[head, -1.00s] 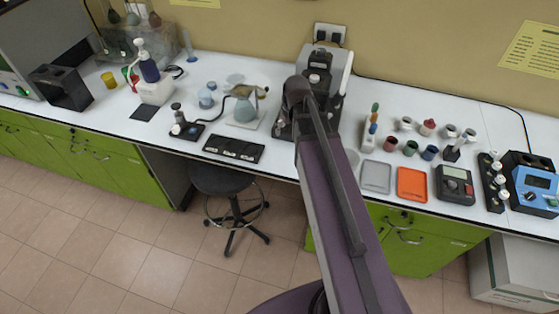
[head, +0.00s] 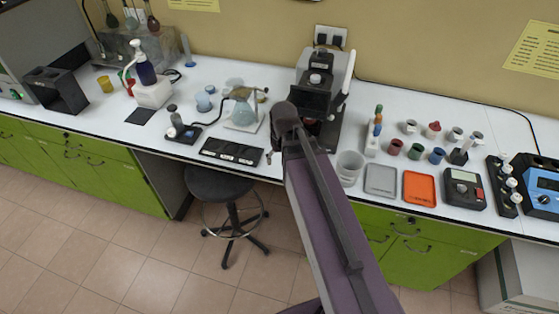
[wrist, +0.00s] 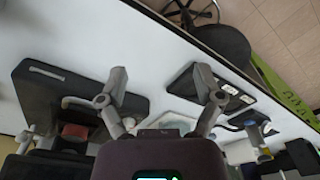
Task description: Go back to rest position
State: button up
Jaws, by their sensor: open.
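My gripper (wrist: 161,85) shows in the wrist view with its two grey fingers spread wide and nothing between them. It hangs over the white bench (wrist: 165,50). In the head view my arm's purple link covers the front middle of the bench, and the gripper is mostly hidden behind it. A black and silver instrument (head: 320,90) stands on the bench just beyond the arm.
Left of the arm lie a black tray (head: 232,151) and a flask on a stand (head: 243,112). A stool (head: 220,182) stands below.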

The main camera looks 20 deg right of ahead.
dwell(0.3)
jog(key=shift+g, duration=0.3)
jog(key=s+a, duration=0.1)
jog(key=s, duration=0.1)
jog(key=s+a, duration=0.2)
jog(key=shift+s, duration=0.1)
